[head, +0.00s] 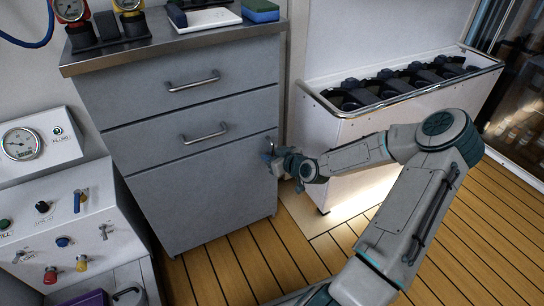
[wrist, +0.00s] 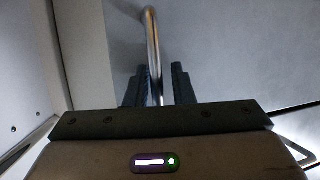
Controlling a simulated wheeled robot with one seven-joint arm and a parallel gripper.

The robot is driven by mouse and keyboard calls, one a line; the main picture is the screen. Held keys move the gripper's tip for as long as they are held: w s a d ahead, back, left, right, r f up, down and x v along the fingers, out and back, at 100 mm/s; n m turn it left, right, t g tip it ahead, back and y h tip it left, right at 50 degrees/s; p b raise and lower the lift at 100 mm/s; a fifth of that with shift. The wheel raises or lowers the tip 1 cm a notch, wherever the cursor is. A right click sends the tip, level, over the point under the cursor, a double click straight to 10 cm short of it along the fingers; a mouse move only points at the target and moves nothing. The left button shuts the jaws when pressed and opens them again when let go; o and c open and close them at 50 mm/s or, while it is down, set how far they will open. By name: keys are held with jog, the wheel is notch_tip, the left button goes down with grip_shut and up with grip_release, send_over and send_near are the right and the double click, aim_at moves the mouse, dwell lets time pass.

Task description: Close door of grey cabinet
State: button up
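The grey cabinet (head: 172,72) stands at the back centre under a metal worktop. It has two drawers with bar handles above a lower door (head: 205,195). The door looks flush with the front, or nearly so; I see no clear gap at its edges. My gripper (head: 273,155) is at the door's upper right corner. In the wrist view, a vertical metal handle (wrist: 153,45) runs between the two dark fingers of my gripper (wrist: 162,88). The fingers stand apart, with the bar close to the left one and a gap to the right one. The handle's lower end is hidden.
A white bin unit (head: 370,130) with dark contents stands right of the cabinet, close to my arm. A white control panel (head: 75,225) with knobs and a gauge stands at the left. The plank floor (head: 235,265) in front is clear.

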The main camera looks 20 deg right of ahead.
jog(key=shift+w+d+r, duration=0.15)
jog(key=shift+d, duration=0.2)
jog(key=shift+d, duration=0.1)
jog(key=p+v, duration=0.5)
jog(key=v, duration=0.8)
jog(key=shift+s+a, duration=0.3)
jog(key=shift+s, duration=0.2)
